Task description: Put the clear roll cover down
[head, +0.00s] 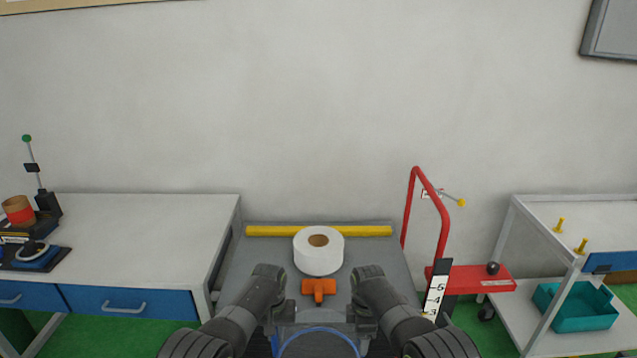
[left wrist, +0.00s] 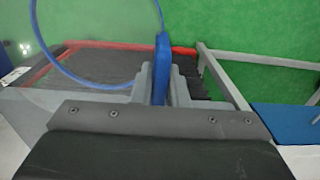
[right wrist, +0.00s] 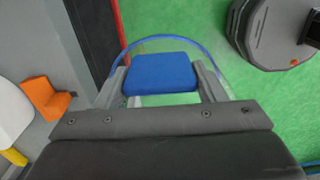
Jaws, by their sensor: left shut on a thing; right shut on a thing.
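The clear roll cover (head: 318,329) shows at the bottom of the head view as a blue rim; its see-through body is hard to make out and its lower part is cut off. My left gripper (head: 282,326) is shut on one blue grip tab of the cover, which shows in the left wrist view (left wrist: 162,62). My right gripper (head: 359,326) is shut on the opposite blue tab, seen in the right wrist view (right wrist: 160,74). The cover hangs between both grippers, close in front of my body. A white roll (head: 318,258) stands upright and uncovered on the grey station top (head: 265,262).
An orange block (head: 319,288) sits just in front of the roll, and a yellow bar (head: 319,230) lies behind it. A red frame (head: 442,225) rises at the right. A white table (head: 140,235) stands left; a shelf unit with a teal bin (head: 575,312) stands right.

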